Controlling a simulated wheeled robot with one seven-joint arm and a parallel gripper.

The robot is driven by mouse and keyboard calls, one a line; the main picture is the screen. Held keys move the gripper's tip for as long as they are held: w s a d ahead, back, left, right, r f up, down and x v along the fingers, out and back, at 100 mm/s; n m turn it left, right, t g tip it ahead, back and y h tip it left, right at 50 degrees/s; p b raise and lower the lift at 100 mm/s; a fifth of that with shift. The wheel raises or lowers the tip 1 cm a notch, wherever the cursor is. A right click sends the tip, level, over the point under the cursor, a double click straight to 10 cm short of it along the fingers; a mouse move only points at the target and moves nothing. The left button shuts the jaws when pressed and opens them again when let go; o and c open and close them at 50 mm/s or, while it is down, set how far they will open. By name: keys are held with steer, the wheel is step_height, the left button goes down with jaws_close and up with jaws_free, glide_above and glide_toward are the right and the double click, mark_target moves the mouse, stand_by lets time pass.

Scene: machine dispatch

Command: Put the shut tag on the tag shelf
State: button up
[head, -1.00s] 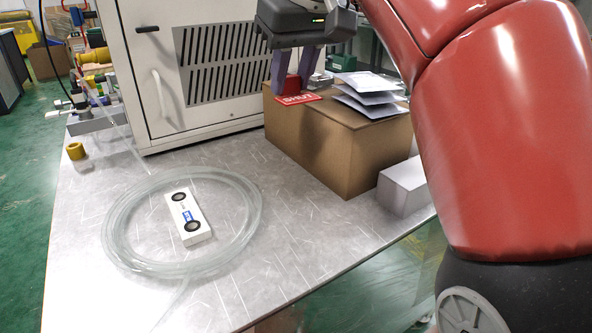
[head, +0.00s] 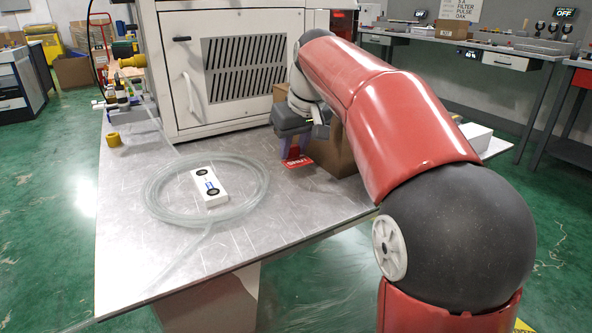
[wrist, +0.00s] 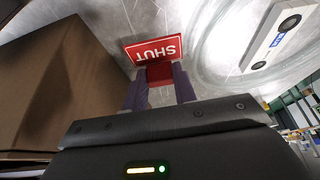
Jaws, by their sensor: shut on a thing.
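The red shut tag (head: 300,163) has white lettering and a red grip block. In the wrist view the tag (wrist: 153,50) lies beyond my fingertips with its lettering upside down. My gripper (head: 294,152) is shut on the grip block; both fingers also show in the wrist view (wrist: 160,80). It holds the tag in front of the cardboard box, over the metal table. I cannot tell the exact gap below the tag. I cannot make out which surface is the tag shelf.
The cardboard box (head: 338,152) stands close beside my gripper, partly hidden by my arm. A coiled clear hose (head: 160,208) surrounds a white block (head: 209,187) on the metal table (head: 290,215). A vented white machine (head: 185,65) stands behind. A back bench (head: 480,48) is at upper right.

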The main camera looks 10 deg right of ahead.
mark_target(295, 159)
step_height(295, 159, down, 4)
steer(key=b, duration=0.3)
steer(key=shift+f, duration=0.25)
steer(key=shift+r, duration=0.2)
steer(key=shift+f, duration=0.1)
steer(key=o, duration=0.9)
steer(key=shift+o, duration=0.2)
